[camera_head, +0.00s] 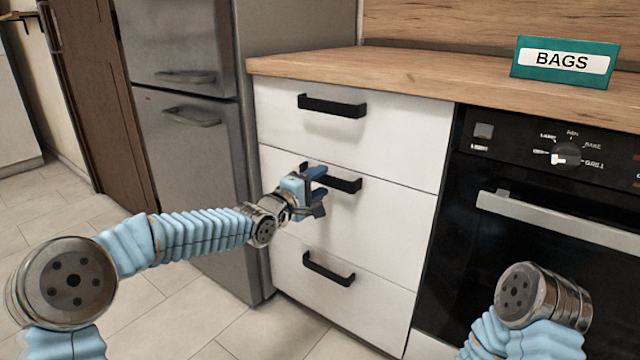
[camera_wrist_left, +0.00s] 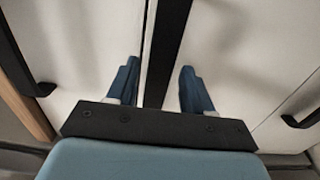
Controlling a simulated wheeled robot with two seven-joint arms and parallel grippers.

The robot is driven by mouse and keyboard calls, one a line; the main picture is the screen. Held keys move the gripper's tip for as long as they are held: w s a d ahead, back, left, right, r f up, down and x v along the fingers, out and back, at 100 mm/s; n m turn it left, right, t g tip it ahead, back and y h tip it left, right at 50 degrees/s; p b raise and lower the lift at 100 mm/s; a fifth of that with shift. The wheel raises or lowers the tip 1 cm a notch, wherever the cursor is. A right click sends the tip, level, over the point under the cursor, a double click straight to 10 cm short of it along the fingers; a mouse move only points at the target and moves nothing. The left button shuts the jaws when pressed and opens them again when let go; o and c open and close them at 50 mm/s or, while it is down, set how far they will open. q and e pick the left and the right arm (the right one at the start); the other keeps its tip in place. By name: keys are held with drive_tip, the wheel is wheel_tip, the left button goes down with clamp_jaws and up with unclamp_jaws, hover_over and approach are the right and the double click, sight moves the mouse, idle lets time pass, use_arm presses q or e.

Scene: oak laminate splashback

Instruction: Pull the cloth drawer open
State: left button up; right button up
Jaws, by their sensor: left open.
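A white unit has three drawers, all shut, each with a black bar handle. None of the fronts carries a readable label, so I cannot tell which is the cloth drawer. My left gripper (camera_head: 318,190) is open at the middle drawer (camera_head: 385,230), by its handle (camera_head: 347,185), and hides part of that handle. In the left wrist view the handle (camera_wrist_left: 168,45) runs between the two blue fingers, with a gap on each side. The top handle (camera_head: 332,106) and bottom handle (camera_head: 328,270) are free. My right gripper is out of view.
A teal sign reading BAGS (camera_head: 565,62) stands on the wooden worktop (camera_head: 420,78). A black oven (camera_head: 540,240) with a steel bar handle adjoins the drawers on the right. A grey fridge (camera_head: 190,140) stands on the left. The tiled floor before the drawers is clear.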

use_arm(q)
drive_tip(key=shift+w+d, duration=0.25)
drive_tip(key=shift+w, duration=0.15)
drive_tip(key=shift+c, duration=0.5)
clamp_jaws()
